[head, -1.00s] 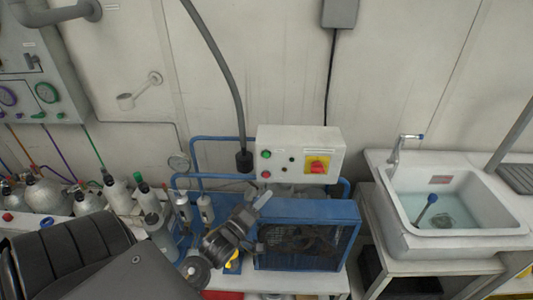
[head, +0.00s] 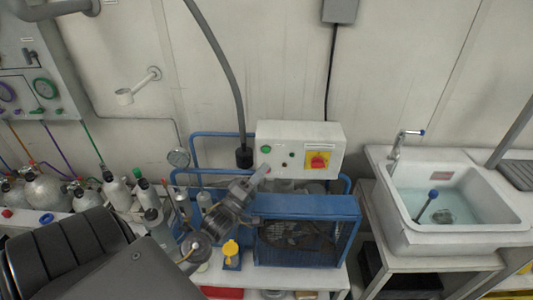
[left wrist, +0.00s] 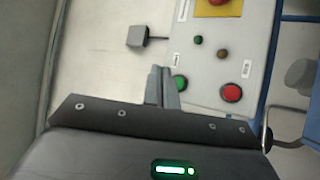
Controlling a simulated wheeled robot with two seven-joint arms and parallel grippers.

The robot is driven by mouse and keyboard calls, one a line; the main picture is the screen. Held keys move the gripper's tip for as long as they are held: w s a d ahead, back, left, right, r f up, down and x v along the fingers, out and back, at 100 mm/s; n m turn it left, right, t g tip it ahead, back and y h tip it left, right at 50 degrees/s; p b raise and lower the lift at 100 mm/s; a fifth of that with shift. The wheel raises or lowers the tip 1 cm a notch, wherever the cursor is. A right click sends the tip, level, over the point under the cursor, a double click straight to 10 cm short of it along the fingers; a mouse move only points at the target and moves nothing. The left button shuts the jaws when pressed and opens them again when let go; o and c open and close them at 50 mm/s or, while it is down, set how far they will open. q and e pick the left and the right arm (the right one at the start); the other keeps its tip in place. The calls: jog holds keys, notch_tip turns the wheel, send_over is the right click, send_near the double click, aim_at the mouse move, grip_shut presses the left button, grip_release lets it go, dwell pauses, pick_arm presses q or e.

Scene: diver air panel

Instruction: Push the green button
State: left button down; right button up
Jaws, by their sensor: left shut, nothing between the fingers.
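The white control box (head: 300,150) stands at the wall above the blue compressor. Its green button (head: 265,149) is at the upper left of its face, and it also shows in the left wrist view (left wrist: 181,84). My left gripper (head: 261,174) is shut and empty, with its fingertips just below the green button in the head view. In the left wrist view the closed fingers (left wrist: 161,72) are right beside the green button, partly bordering it. I cannot tell whether they touch the box. My right gripper is not in view.
A red button (left wrist: 231,93) sits beside the green one, covered by the fingertips in the head view. A red rotary switch on a yellow plate (head: 317,161) is to the right. The hanging grey hose (head: 243,155) ends close to the box's left side. A sink (head: 455,205) is at right.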

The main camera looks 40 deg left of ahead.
aim_at(266, 150)
pick_arm(q)
jog(key=w+a, duration=0.1)
jog(key=w, duration=0.1)
jog(key=w+a+b, duration=0.1)
jog(key=w+a, duration=0.1)
jog(key=shift+w+a, duration=0.1)
jog(key=shift+a, duration=0.05)
dwell(2.1)
jog(key=shift+w+a, duration=0.25)
jog(key=shift+w, duration=0.05)
